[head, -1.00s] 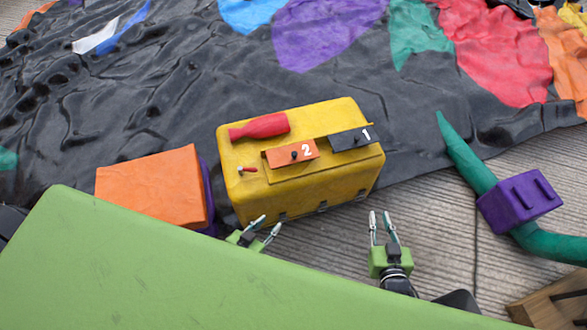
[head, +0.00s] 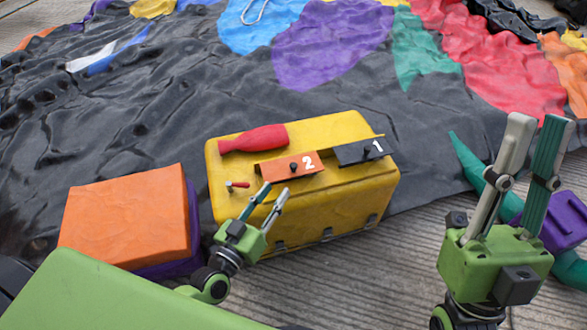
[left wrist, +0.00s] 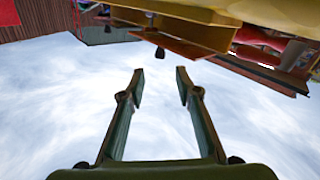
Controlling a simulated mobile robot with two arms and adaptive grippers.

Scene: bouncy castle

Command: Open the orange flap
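The orange flap (head: 291,166), marked 2 with a dark knob, is on the top front of a yellow box (head: 330,200). A black flap (head: 364,151), marked 1, is to its right. My left gripper (head: 274,191) is open and empty, with its fingertips just in front of and below the orange flap. In the left wrist view, the orange flap (left wrist: 185,45) and its knob (left wrist: 160,52) are beyond the open fingers. My right gripper (head: 536,122) is open and empty, raised at the right.
A red bottle-shaped piece (head: 254,139) and a small red-handled peg (head: 237,184) are on the yellow box. An orange block (head: 125,215) is to its left. A purple block (head: 562,222) on a teal tube (head: 464,155) is at the right, partly behind my right gripper.

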